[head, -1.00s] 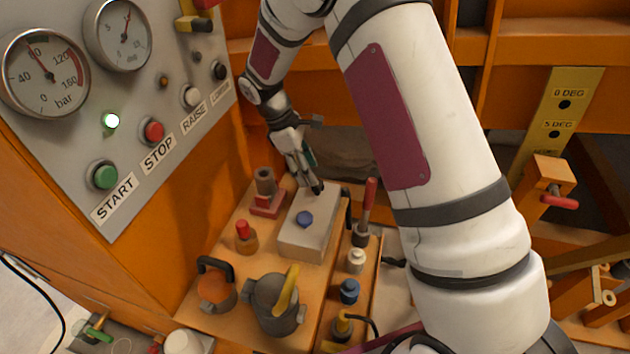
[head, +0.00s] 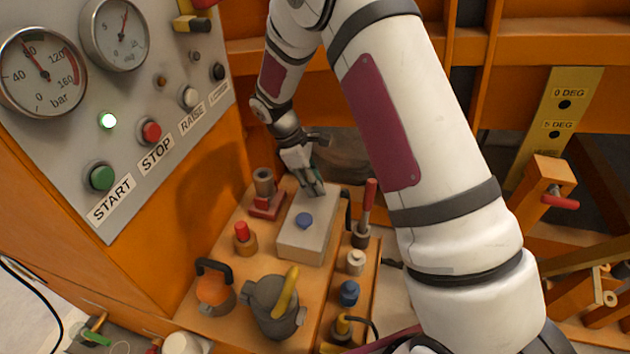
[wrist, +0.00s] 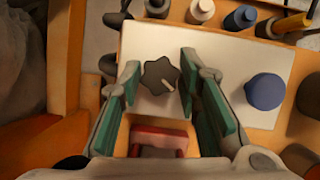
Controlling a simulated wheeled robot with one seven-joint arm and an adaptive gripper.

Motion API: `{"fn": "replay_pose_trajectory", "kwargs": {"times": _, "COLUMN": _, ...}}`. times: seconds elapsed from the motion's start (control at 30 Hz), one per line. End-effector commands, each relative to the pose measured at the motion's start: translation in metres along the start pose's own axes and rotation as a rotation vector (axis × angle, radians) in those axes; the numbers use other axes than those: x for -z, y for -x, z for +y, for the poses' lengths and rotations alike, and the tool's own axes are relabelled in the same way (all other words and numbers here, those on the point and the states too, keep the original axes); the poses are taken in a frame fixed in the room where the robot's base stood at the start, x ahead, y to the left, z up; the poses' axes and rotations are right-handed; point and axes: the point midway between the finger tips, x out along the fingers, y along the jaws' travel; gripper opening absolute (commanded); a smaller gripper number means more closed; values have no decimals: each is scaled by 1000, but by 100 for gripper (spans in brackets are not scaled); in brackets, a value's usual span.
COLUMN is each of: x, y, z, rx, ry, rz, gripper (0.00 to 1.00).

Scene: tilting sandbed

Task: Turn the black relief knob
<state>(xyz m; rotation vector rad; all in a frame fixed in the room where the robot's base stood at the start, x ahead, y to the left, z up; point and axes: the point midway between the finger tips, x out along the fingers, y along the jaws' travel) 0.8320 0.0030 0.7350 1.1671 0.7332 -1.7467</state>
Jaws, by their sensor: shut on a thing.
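The black relief knob (wrist: 160,76) is a dark, lobed knob with a pale pointer mark on the top of a light grey box. It sits between the two green-padded fingers of my gripper (wrist: 157,82) in the wrist view, and the gripper is shut on it. In the head view my gripper (head: 313,190) reaches down to the far end of the grey box (head: 306,243), and its fingers hide the knob there. A blue round knob (wrist: 265,91) stands on the same box, apart from my fingers; it also shows in the head view (head: 304,220).
A red-based fitting (head: 267,195) stands close left of the box. A red-handled lever (head: 369,200) and several small valves stand to its right. A grey valve with a yellow handle (head: 275,300) stands in front. The control panel (head: 150,95) rises at left.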

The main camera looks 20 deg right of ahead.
Motion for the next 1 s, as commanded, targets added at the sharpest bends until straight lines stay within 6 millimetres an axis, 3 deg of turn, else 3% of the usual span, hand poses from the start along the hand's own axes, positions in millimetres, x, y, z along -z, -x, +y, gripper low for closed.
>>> {"fn": "replay_pose_trajectory", "kwargs": {"times": 0.27, "x": 0, "y": 0, "z": 0, "rx": 19, "ry": -47, "rz": 0, "gripper": 3}}
{"fn": "replay_pose_trajectory", "kwargs": {"times": 1.0, "x": 0, "y": 0, "z": 2, "rx": 186, "ry": -448, "rz": 1, "gripper": 3}}
